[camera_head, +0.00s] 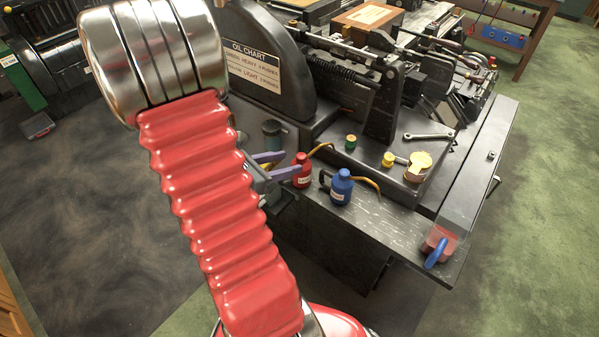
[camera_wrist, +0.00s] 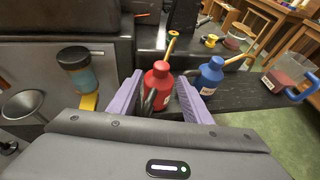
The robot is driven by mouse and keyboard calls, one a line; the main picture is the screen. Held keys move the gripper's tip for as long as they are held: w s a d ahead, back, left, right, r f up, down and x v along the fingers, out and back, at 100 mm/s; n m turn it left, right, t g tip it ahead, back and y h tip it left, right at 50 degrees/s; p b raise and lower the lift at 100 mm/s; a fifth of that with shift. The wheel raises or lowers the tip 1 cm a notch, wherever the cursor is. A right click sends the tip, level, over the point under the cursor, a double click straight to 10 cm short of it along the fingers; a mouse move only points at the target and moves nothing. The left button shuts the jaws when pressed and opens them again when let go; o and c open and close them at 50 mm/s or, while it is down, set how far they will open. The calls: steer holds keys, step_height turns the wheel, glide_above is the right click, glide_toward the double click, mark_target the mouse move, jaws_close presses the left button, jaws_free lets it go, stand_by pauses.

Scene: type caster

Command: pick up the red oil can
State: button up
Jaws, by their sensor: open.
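The red oil can (camera_head: 301,170) stands upright on the machine's dark front ledge, with its thin spout rising to the right. In the wrist view the red oil can (camera_wrist: 160,88) sits between the two purple fingers of my gripper (camera_wrist: 158,98). The fingers are apart, one on each side of the can, and I see no clear grip on it. In the head view my gripper (camera_head: 283,165) reaches the can from the left, and my red arm covers much of the view's left side.
A blue oil can (camera_head: 341,187) stands close to the right of the red one. A clear jug with a blue handle (camera_head: 437,247) is at the ledge's right end. A dark-lidded jar (camera_wrist: 76,70) is left of my gripper. A wrench (camera_head: 428,136) lies behind.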

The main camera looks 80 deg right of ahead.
mark_target(296, 161)
steer(key=shift+x, duration=2.2)
steer(key=shift+s+f, duration=0.1)
steer(key=shift+x, duration=2.7)
steer(key=shift+c, duration=0.2)
steer(key=c, duration=0.6)
